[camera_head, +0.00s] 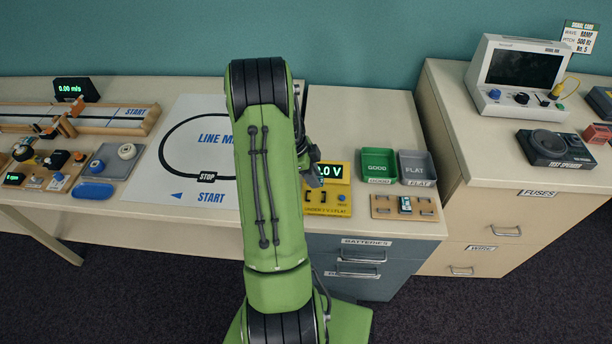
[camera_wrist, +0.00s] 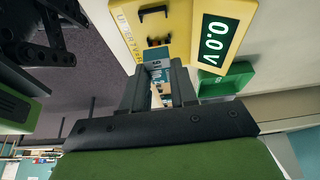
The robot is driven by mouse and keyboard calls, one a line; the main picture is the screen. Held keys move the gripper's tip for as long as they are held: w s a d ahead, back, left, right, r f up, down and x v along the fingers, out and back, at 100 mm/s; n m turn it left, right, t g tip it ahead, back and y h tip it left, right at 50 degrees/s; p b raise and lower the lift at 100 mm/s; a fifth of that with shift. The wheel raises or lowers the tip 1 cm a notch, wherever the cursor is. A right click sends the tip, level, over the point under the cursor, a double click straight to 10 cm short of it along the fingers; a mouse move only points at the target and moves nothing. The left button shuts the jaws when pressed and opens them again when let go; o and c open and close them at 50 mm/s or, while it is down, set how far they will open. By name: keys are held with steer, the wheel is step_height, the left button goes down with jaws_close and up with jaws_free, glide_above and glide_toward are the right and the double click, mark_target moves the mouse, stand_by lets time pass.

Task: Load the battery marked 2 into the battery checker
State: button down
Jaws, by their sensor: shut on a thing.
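The yellow battery checker (camera_head: 343,208) stands on the bench, its green display reading 0.0 V. In the wrist view the checker (camera_wrist: 182,22) fills the top, with black contact clips (camera_wrist: 153,13). My gripper (camera_wrist: 160,82) is shut on a battery (camera_wrist: 168,70) with a blue and white label. The battery is close to the checker's clips; whether it touches them I cannot tell. Its marking is not readable. In the head view my gripper (camera_head: 312,175) is at the checker, largely hidden by my arm. Another battery (camera_head: 405,203) sits in the wooden holder (camera_head: 426,208).
A green GOOD tray (camera_head: 379,151) and a grey FLAT tray (camera_head: 416,158) stand behind the holder; both look empty. The line-map sheet (camera_head: 170,150) lies to the left. A higher cabinet (camera_head: 480,150) with a monitor (camera_head: 522,68) rises at right.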

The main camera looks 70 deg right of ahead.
mark_target(318, 198)
steer(key=shift+s+f, duration=0.1)
steer(key=shift+f, duration=0.3)
step_height(318, 198, down, 4)
steer(key=shift+r+b, duration=0.1)
steer(key=shift+b, duration=1.15)
steer(key=shift+f+b, duration=0.55)
steer(key=shift+b, duration=0.05)
steer(key=shift+r, duration=0.1)
steer(key=shift+b, duration=0.45)
steer(key=shift+f+b, duration=0.65)
steer(key=shift+b, duration=0.8)
stand_by(0.7)
stand_by(0.3)
steer(key=shift+c, duration=2.1)
jaws_free()
